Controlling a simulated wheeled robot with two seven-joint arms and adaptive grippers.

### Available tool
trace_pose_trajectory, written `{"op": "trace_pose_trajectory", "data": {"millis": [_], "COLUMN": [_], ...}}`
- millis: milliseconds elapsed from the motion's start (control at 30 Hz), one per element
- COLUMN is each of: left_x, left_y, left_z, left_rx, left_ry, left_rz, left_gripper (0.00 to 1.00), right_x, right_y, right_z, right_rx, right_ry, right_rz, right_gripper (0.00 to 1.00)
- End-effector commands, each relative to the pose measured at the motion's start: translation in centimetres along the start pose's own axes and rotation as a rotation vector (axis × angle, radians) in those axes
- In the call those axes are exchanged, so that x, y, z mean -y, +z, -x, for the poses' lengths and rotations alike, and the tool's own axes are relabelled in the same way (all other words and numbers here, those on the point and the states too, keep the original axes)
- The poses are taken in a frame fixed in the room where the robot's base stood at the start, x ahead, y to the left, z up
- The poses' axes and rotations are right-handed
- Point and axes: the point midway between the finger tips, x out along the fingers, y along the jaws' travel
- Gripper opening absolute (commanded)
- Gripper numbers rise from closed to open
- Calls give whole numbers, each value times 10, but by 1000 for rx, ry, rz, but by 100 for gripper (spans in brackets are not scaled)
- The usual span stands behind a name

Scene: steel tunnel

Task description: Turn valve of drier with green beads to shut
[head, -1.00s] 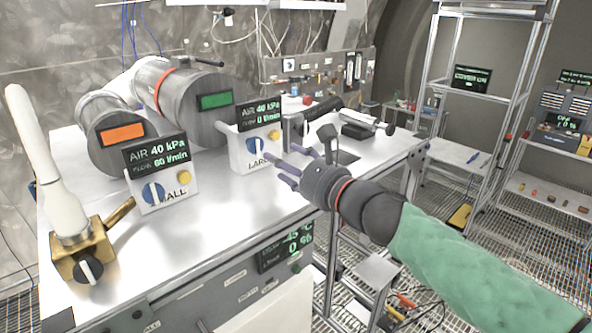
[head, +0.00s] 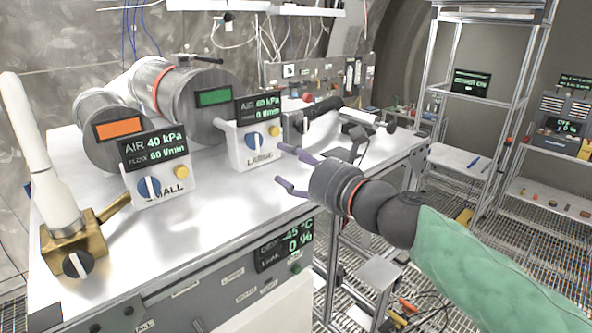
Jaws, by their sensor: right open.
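The large drier (head: 188,92) is a steel cylinder with a green bead window (head: 213,97). The white box (head: 236,152) labelled LARGE in front of it carries a blue round valve knob (head: 253,140), a yellow button (head: 274,131) and a display (head: 258,107) that reads 0 l/min flow. The knob's exact angle is too small to tell. My right gripper (head: 281,168) is open and empty, to the right of and nearer than the LARGE box, with its purple fingers apart and clear of the knob. My left gripper is not in view.
The other drier (head: 92,141) has an orange window (head: 119,129) and a SMALL box (head: 160,196) with its own blue knob (head: 149,187). A brass block (head: 78,240) with a white upright stands front left. The bench top (head: 215,203) between them is clear.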

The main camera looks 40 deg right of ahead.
Motion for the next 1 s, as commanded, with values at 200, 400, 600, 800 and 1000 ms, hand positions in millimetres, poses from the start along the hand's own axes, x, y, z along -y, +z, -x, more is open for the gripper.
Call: {"op": "trace_pose_trajectory", "data": {"millis": [200, 400, 600, 800, 1000], "left_x": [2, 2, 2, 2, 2], "left_y": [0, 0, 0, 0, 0], "left_z": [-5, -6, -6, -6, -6], "left_rx": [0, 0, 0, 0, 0], "left_ry": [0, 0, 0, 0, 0], "left_rz": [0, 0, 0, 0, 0], "left_gripper": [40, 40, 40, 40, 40], "right_x": [0, 0, 0, 0, 0], "right_y": [-1, -1, -1, -1, -1], "right_z": [3, 4, 4, 4, 4], "right_rx": [0, 0, 0, 0, 0], "right_ry": [-2, -3, -3, -3, -3], "right_rz": [-97, -129, -131, -131, -130], "right_gripper": [61, 61, 61, 61, 61]}}
